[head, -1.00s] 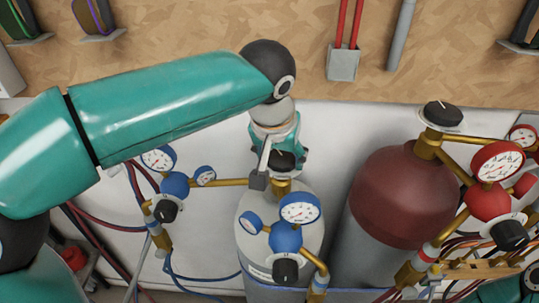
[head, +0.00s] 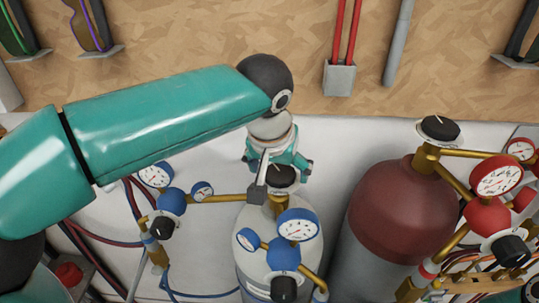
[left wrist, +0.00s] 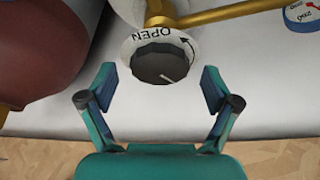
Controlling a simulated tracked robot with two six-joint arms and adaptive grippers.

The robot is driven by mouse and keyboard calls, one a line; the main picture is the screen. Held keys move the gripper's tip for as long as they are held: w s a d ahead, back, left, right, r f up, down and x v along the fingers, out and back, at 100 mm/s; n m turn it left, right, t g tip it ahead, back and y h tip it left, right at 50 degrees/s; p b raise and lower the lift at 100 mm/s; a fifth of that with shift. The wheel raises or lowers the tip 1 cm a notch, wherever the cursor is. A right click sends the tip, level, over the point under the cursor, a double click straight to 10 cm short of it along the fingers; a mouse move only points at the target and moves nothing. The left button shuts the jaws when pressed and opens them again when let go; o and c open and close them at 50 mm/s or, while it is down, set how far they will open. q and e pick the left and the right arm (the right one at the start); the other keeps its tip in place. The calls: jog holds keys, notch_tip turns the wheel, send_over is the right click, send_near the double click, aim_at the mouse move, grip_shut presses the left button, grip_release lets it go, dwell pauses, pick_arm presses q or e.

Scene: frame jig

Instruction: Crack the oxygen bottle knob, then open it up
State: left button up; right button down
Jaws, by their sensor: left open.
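The oxygen bottle (head: 262,232) is the grey-white cylinder with blue-rimmed gauges in the middle of the head view. Its black top knob (head: 284,176) also shows in the left wrist view (left wrist: 158,64), with a pale mark on it. A white ring around it reads OPEN with a curved arrow. My left gripper (left wrist: 160,88) is open and empty. Its two pads stand apart, to either side of and a little below the knob in the wrist view, and do not visibly touch it. In the head view the left gripper (head: 279,164) is at the knob, partly hidden by its own wrist.
A dark red bottle (head: 400,205) stands to the right with its own black knob (head: 438,129) and a red-rimmed gauge (head: 498,176). A blue regulator (head: 172,201) and brass pipe lie left of the oxygen bottle. Hoses hang lower left. A wooden wall is behind.

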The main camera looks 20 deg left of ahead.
pick_arm(q)
jog(key=v, duration=1.1)
jog(key=shift+s+r, duration=0.15)
jog(key=shift+r, duration=0.15)
